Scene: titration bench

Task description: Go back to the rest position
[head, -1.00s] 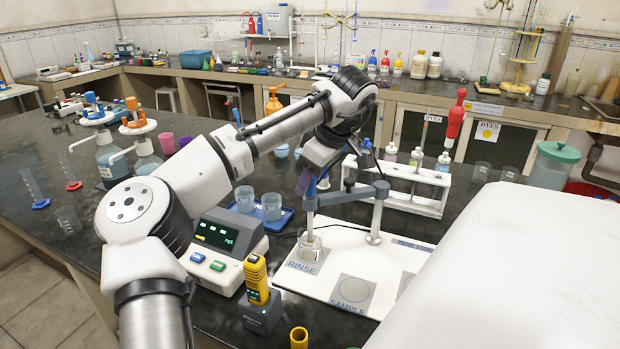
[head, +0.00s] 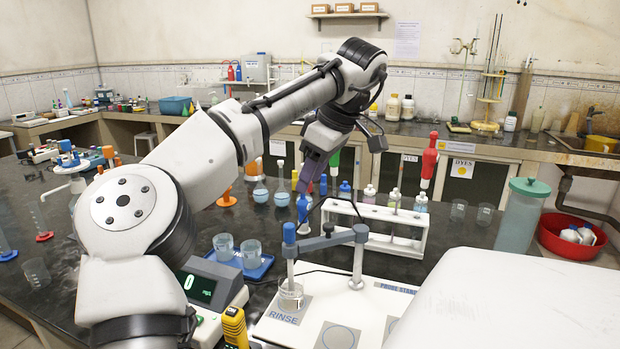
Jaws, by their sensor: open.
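My arm reaches from the lower left up to an elbow at the top centre and then bends down. My gripper (head: 308,187) hangs at its end, above and behind the probe stand (head: 357,262), with no object visible in it. Its dark fingers point down and are small and partly hidden in this view. A blue-topped probe (head: 289,236) stands upright in the stand's arm, its lower end in a small glass beaker (head: 290,296) on the RINSE mark. The gripper appears apart from the probe.
A white rack (head: 392,240) with bottles stands behind the probe stand. Two beakers (head: 250,254) sit on a blue tray to its left. A meter (head: 207,288) and a yellow handheld device (head: 234,325) stand near my arm. A red basin (head: 582,238) is at right.

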